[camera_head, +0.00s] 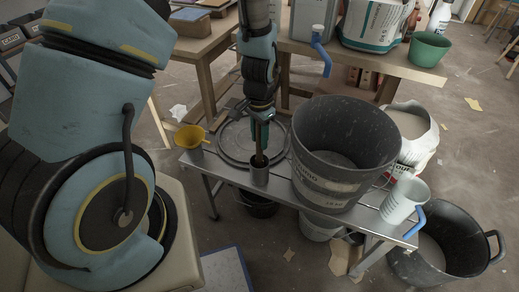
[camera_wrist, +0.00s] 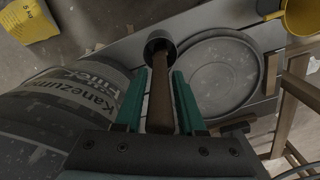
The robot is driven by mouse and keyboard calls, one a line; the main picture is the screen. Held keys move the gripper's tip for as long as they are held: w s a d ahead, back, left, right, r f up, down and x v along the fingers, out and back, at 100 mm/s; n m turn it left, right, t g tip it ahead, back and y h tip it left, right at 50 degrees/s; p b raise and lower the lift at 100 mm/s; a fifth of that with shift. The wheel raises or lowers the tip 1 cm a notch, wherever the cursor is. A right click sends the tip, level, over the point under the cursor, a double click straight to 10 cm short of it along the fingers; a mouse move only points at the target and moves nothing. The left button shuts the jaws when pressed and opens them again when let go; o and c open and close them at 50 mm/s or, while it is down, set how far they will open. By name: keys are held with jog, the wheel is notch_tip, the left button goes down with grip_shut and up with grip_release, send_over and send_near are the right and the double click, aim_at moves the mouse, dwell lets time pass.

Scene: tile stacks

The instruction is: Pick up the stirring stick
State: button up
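My gripper (camera_head: 260,135) points down above the cup. Its green fingers (camera_wrist: 160,78) are on both sides of the stick, with a narrow gap seemingly left at each side. The stick's lower end is hidden in the cup.
A large dark bucket (camera_head: 335,185) stands close right of the cup. A round grey lid (camera_head: 232,128) lies behind, and a yellow cup (camera_head: 189,137) stands at left. A white jug (camera_head: 400,203) is at the bench's right end. A wooden table (camera_head: 370,62) is behind.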

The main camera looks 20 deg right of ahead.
grip_shut()
jog(key=shift+r, duration=0.1)
dwell(0.4)
